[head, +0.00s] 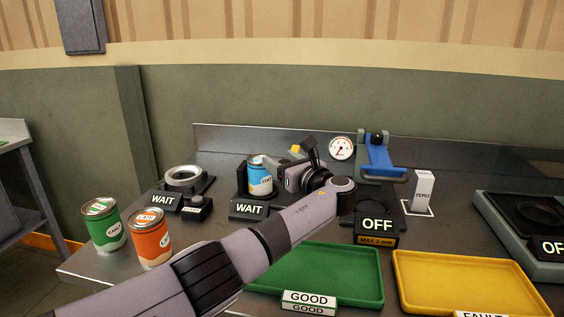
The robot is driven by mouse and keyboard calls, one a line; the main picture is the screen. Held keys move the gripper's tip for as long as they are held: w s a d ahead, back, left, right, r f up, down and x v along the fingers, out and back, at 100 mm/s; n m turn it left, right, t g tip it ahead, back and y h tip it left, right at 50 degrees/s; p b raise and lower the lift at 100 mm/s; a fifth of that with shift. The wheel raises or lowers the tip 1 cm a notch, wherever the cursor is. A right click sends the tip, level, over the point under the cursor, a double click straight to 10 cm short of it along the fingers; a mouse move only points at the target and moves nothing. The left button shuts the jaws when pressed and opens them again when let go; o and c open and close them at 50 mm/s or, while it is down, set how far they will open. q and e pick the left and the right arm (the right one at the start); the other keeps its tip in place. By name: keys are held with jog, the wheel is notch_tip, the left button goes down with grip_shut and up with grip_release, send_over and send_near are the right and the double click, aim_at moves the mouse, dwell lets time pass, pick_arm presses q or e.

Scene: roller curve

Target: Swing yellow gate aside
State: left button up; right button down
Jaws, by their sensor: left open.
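A small yellow piece (296,149), which looks like part of the yellow gate, shows just behind my left gripper; the rest of it is hidden. My left gripper (281,163) is open beside the blue can (259,178), at its right. I cannot tell whether it touches the can or the yellow piece. The can stands upright in a dark holder behind a WAIT sign (249,209). My left arm crosses the front of the table and hides part of the holder. My right gripper is not in view.
Green (106,230) and orange (150,238) cans stand at the left table edge. A ring stand (184,178), dial gauge (341,148), blue lever device (379,158) and ZERO block (423,191) stand behind. Green (330,270) and yellow (460,283) trays lie in front.

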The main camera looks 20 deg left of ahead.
pick_arm(q)
jog(key=v, duration=0.7)
jog(key=shift+s, duration=0.1)
dwell(0.4)
